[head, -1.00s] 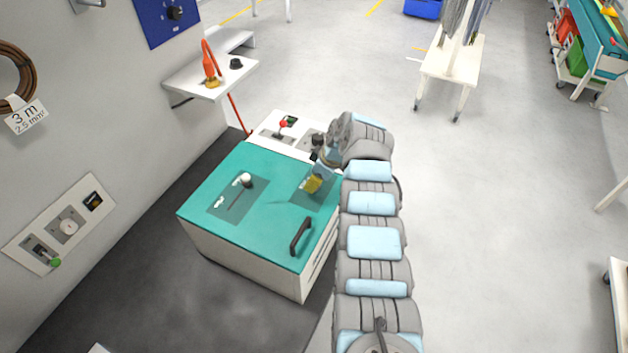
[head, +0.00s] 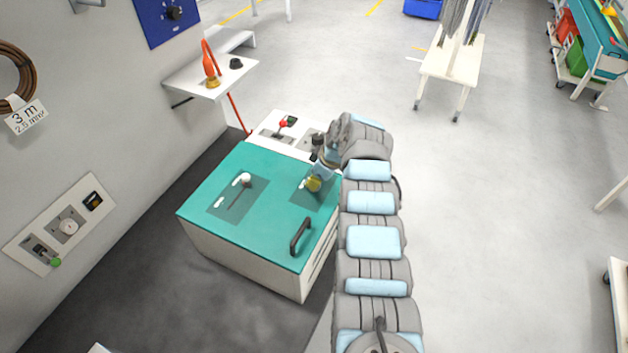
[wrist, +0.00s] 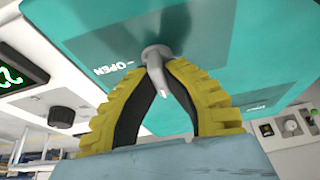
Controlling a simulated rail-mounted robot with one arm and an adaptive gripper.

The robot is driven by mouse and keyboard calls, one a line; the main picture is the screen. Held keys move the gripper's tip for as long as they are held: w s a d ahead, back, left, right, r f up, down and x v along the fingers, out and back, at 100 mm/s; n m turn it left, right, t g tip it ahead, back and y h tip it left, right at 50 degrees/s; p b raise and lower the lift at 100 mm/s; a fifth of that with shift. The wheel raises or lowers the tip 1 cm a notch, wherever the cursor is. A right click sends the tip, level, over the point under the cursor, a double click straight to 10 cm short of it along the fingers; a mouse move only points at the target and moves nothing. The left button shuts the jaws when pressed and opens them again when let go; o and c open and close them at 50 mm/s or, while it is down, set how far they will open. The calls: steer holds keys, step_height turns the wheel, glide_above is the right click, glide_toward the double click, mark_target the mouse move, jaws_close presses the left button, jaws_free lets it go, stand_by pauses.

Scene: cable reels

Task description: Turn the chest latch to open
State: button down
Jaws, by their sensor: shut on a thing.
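The chest (head: 235,255) has a teal lid (head: 265,250) that lies flat and closed. A grey latch (wrist: 154,52) with a round base and a tapered lever stands on a dark patch of the lid in the wrist view. My gripper (head: 314,184) is over the lid's right patch and hides most of the latch in the head view. In the wrist view its yellow ribbed fingers (wrist: 160,68) are closed on the latch lever from both sides. The lever's tip points toward my palm. The word OPEN (wrist: 112,69) is printed left of the latch.
A second lever with a white knob (head: 245,180) stands on the lid's left patch. A black handle (head: 301,236) is near the lid's right front edge. A panel with a red-knobbed switch (head: 283,124) lies behind the chest. A wall shelf (head: 207,80) is at back left.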

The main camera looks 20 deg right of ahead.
steer(key=shift+m+p, duration=0.5)
steer(key=shift+p, duration=0.05)
steer(key=shift+a+m+t+h+p, duration=0.1)
steer(key=shift+m+t+h+p, duration=0.3)
steer(key=shift+m, duration=0.4)
steer(key=shift+m+t+h+p, duration=0.1)
steer(key=shift+m+h+p, duration=0.1)
steer(key=shift+m+p, duration=0.45)
steer(key=shift+f+m+h, duration=0.1)
steer(key=shift+m+h, duration=0.2)
steer(key=shift+m, duration=0.35)
steer(key=m+h, duration=0.1)
steer(key=m, duration=0.2)
steer(key=shift+m, duration=0.3)
steer(key=m+h+b, duration=0.1)
steer(key=m+h, duration=0.1)
steer(key=m, duration=0.2)
steer(key=shift+f+m, duration=0.1)
steer(key=shift+m, duration=0.2)
steer(key=shift+m+g+h+b, duration=0.65)
steer(key=shift+m+b, duration=1.05)
steer(key=shift+m, duration=0.5)
